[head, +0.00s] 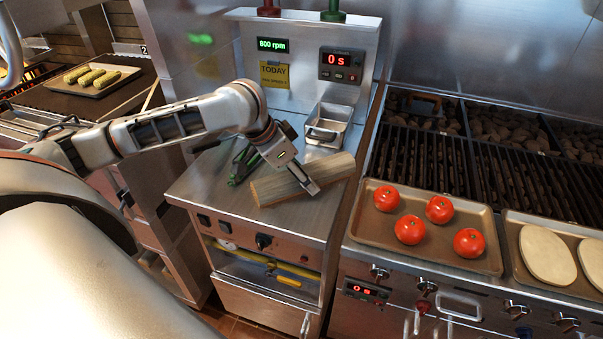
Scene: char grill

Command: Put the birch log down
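The birch log (272,191) is a pale, greyish-brown split piece of wood. It lies slanted across the steel counter (210,186) in the middle of the head view, its right end farther back, and appears to rest on the surface. My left gripper (305,180) reaches down over the log from behind, with one finger across the log's near side. The other finger is hidden, so I cannot tell whether it is closed on the log. My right gripper is not in view.
A small steel pan (327,128) stands just behind the log. A control panel (341,66) rises at the back. To the right are a grill (470,165), a tray (366,232) of tomatoes and another tray (512,222) with flat pale dough. Front counter space is clear.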

